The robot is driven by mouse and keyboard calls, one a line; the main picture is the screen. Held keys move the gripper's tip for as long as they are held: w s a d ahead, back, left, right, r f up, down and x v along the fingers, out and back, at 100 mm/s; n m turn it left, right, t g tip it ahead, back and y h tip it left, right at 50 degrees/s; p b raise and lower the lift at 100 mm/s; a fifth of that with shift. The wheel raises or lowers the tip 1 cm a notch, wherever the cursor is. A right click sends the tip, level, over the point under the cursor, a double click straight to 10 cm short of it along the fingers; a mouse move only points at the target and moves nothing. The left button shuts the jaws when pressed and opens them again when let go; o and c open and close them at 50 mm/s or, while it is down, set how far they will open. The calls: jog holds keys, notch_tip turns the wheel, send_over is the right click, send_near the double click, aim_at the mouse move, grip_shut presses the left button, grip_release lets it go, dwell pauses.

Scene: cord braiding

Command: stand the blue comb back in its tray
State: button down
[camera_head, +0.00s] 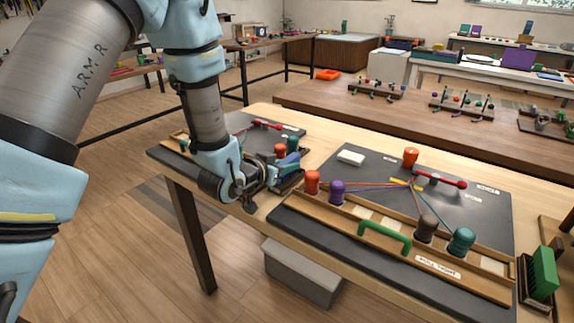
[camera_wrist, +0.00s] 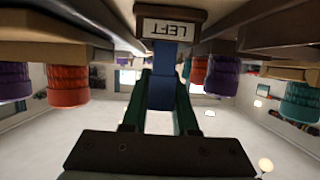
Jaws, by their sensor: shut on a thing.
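My gripper (camera_head: 284,168) is at the left end of the near braiding board. In the wrist view its two dark green fingers (camera_wrist: 160,100) are shut on the blue comb (camera_wrist: 160,92), which lies between them. The comb also shows in the head view as a small blue patch (camera_head: 289,167), mostly hidden by the gripper. Beyond the fingertips, the comb reaches toward a dark brown tray (camera_wrist: 199,14) with an upside-down LEFT label. The tray shows beside the gripper in the head view (camera_head: 291,184). I cannot tell whether the comb's end touches the tray or sits in it.
Orange and purple bobbins (camera_head: 312,182) stand close right of the gripper on the wooden rail. A green handle (camera_head: 384,237) and more bobbins follow along it. A green comb (camera_head: 543,272) stands at the far right. Another board with bobbins lies behind the gripper.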

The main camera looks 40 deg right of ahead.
jog(key=shift+f+b, duration=0.45)
jog(key=shift+f, duration=0.05)
jog(key=c, duration=0.6)
grip_release()
jog(key=shift+a, duration=0.1)
jog(key=v, duration=0.8)
jog(key=shift+a+r, duration=0.2)
jog(key=shift+r, duration=0.15)
jog(key=p+v, duration=0.1)
jog(key=p, duration=0.2)
jog(key=shift+a, duration=0.25)
jog(key=shift+s+a+p, duration=0.15)
jog(key=shift+a+p, duration=0.1)
jog(key=shift+p, duration=0.3)
